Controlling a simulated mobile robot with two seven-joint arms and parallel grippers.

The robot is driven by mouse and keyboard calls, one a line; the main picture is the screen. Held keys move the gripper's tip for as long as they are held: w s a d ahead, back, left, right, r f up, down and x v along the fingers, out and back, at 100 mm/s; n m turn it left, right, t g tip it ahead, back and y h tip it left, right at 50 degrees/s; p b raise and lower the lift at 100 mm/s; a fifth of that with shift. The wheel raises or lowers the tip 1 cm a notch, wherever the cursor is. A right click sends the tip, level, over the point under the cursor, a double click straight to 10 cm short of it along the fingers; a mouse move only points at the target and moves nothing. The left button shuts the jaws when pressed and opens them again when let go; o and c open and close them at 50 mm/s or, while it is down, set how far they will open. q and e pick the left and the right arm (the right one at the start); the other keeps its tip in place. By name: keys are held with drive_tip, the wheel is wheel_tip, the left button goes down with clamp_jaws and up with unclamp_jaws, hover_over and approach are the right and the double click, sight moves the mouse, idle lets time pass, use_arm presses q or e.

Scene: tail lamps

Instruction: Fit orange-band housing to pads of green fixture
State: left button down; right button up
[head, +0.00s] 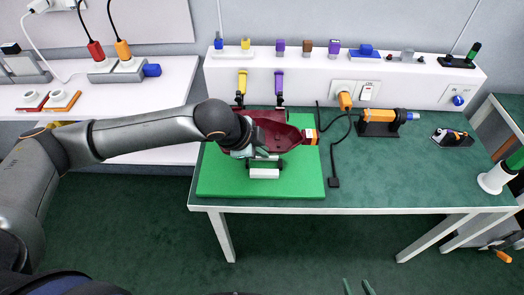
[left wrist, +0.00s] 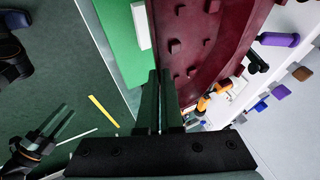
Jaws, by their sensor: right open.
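The dark red housing (head: 270,125), with an orange band (head: 311,137) at its right end, is above the green fixture (head: 220,180) on the table. My left gripper (head: 246,150) is at its near left side. In the left wrist view, the fingers (left wrist: 161,75) are close together on the edge of the housing (left wrist: 205,50), whose inner face shows small red blocks. A white pad (head: 264,173) of the fixture shows in front of the housing; other pads are hidden. My right gripper (head: 357,287) is open and empty at the bottom of the head view, away from the table.
A white shelf (head: 430,90) along the back holds several coloured parts and a socket with an orange plug (head: 345,101). A black cable (head: 334,160) lies right of the fixture. An orange tool (head: 380,117) stands farther right.

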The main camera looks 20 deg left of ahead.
idle(0.4)
use_arm(q)
drive_tip(key=shift+f+b, duration=0.65)
drive_tip(key=shift+f, duration=2.1)
drive_tip(key=shift+p, duration=0.6)
drive_tip(key=shift+p, duration=0.5)
